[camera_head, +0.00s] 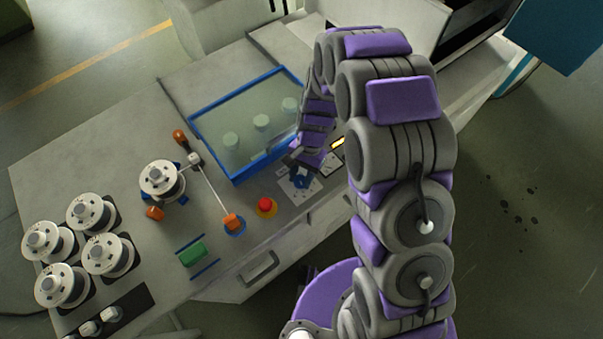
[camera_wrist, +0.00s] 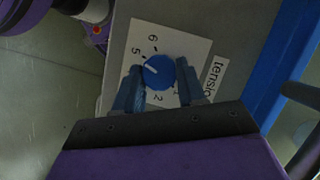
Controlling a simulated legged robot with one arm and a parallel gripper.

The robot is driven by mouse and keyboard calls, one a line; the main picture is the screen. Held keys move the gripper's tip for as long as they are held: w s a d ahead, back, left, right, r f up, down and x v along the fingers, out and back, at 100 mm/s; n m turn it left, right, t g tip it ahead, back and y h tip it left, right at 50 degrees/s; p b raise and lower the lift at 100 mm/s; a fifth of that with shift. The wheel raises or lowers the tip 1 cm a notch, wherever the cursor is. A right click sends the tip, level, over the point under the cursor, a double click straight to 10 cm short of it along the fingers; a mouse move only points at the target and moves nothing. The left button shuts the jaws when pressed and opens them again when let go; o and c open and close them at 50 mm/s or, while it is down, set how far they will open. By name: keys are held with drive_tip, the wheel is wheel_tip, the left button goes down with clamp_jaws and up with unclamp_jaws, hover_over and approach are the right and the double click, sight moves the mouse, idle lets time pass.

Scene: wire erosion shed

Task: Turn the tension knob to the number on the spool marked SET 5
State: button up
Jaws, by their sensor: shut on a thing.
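The blue tension knob (camera_wrist: 165,78) sits on a white dial card (camera_wrist: 190,38) in the wrist view, beside a partly covered "tension" label (camera_wrist: 214,75). Its white pointer line aims up and left, near the 5. The numbers 6, 5, 2 and 1 show; my left finger hides part of the dial. My gripper (camera_wrist: 160,69) is shut on the knob, one finger on each side. In the head view my gripper (camera_head: 300,172) is at the knob (camera_head: 302,180) on the bench front. A white spool (camera_head: 160,181) sits apart on the bench; its marking is not readable.
Several more spools (camera_head: 91,212) stand at the bench's left end. A blue-framed clear cover (camera_head: 218,145) lies just left of my gripper. A red button (camera_head: 265,204), an orange-ended rod (camera_head: 212,190) and a green block (camera_head: 193,253) are nearby.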

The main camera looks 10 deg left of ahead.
drive_tip(key=shift+s, duration=0.1)
drive_tip(key=o, duration=1.1)
drive_tip(key=shift+a, duration=0.2)
drive_tip(key=shift+c, duration=0.2)
drive_tip(key=shift+d, duration=0.1)
drive_tip(key=shift+r, duration=0.15)
drive_tip(key=p+v, duration=0.1)
drive_tip(key=v, duration=1.6)
